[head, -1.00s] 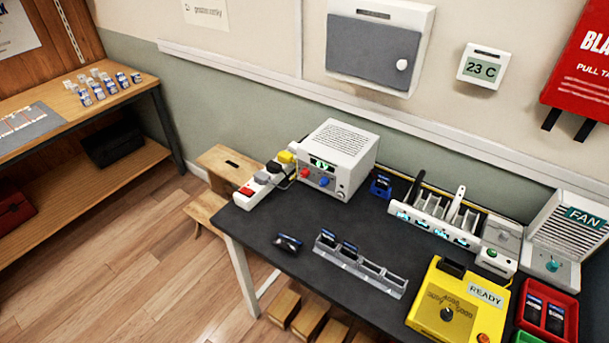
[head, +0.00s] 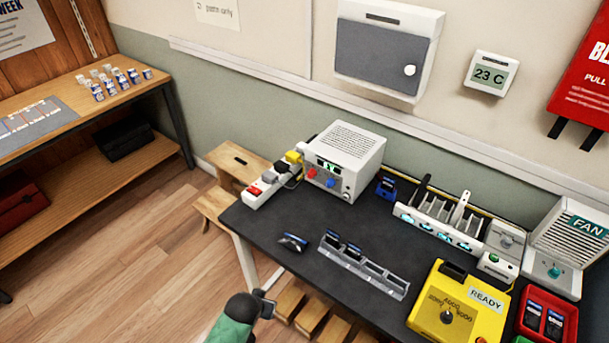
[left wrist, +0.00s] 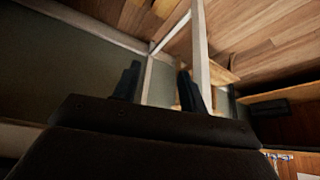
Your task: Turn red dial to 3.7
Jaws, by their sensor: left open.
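The red dial (head: 311,173) is on the front of a white power supply box (head: 345,160) at the back left of the dark table, beside a blue dial (head: 331,183). A small green display (head: 328,166) sits above the dials, too small to read surely. My left gripper (head: 268,298) is low at the table's front left edge, well apart from the dials. In the left wrist view its two dark fingers (left wrist: 158,85) stand apart with nothing between them. The dials do not show in the left wrist view. My right gripper is in neither view.
A power strip with plugs (head: 268,180) lies left of the box. A yellow tester (head: 455,305) stands right. The table between box and rack is clear.

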